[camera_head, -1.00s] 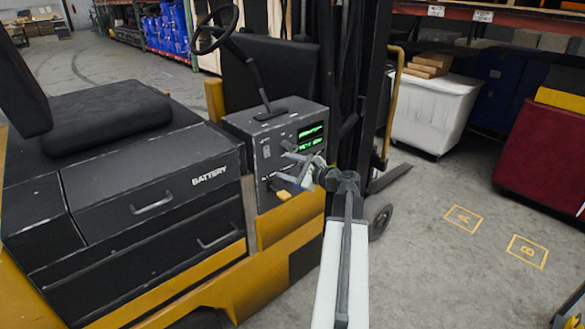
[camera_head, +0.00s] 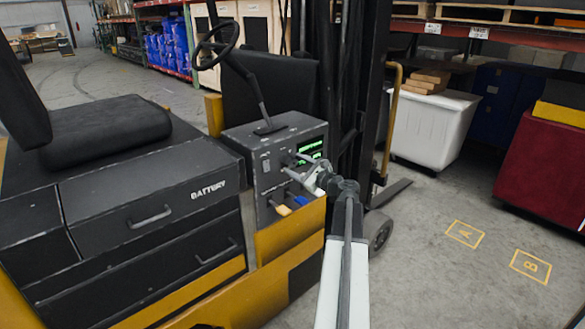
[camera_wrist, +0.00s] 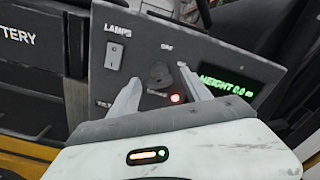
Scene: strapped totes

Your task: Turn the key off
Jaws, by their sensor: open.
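The key (camera_wrist: 158,74) is a dark knob on the grey control panel (camera_head: 254,150) of the yellow-and-black forklift. In the wrist view it shows between my two fingers, near their tips. My gripper (camera_head: 290,163) is open in front of the panel, and also shows in the wrist view (camera_wrist: 158,75). One finger lies left of the key, the other right of it. I cannot tell whether either finger touches it. A red light (camera_wrist: 175,98) glows just below and right of the key. In the head view my fingers mostly hide the key.
A lamps switch (camera_wrist: 113,55) sits left of the key, and a green-lit display (camera_wrist: 228,83) sits right of it. A steering wheel (camera_head: 217,38) stands above.

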